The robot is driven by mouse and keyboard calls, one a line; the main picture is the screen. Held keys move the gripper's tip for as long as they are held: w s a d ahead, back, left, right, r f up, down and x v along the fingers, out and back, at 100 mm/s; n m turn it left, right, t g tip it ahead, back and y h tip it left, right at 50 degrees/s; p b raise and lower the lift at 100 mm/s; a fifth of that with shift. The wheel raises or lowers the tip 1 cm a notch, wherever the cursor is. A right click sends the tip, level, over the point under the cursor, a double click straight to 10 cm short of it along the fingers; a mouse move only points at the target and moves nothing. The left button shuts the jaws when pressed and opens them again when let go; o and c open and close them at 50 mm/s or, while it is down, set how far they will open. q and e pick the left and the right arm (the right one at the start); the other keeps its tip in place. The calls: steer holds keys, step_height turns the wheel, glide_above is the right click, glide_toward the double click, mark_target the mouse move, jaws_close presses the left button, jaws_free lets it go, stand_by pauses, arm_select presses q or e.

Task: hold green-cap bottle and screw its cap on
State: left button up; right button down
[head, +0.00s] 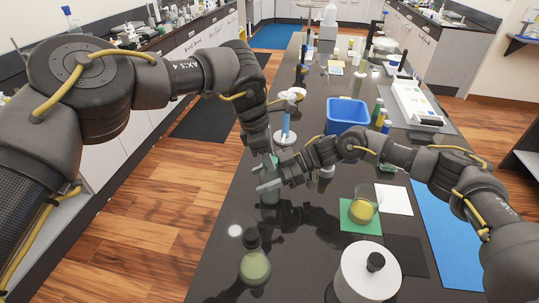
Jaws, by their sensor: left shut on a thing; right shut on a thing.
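The green-cap bottle (270,195) is upright at the left side of the dark bench, and its lower body shows below my grippers. My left gripper (267,160) comes down from above and is shut at the bottle's top, where a bit of the green cap (275,160) shows between its fingers. My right gripper (263,178) reaches in from the right with its fingers level and is shut on the bottle's body just below. The fingers hide the neck, so I cannot tell how the cap sits on it.
Behind the grippers are a blue-columned stand (286,124) and a blue bin (347,114). To the right, a beaker of yellow liquid (362,208) stands on a green mat (361,226). A dark-capped flask (254,266) and a white pot (368,275) stand in front.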

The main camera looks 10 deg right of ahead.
arm_select(q)
steer(key=shift+m, duration=0.9)
steer(key=o, duration=0.9)
steer(key=shift+o, duration=0.2)
steer(key=shift+r, duration=0.2)
steer(key=shift+r, duration=2.1)
steer(key=o, duration=0.6)
steer(key=shift+c, duration=0.2)
steer(key=v, duration=1.2)
steer(key=shift+w+d, duration=0.15)
steer(key=shift+w, duration=0.05)
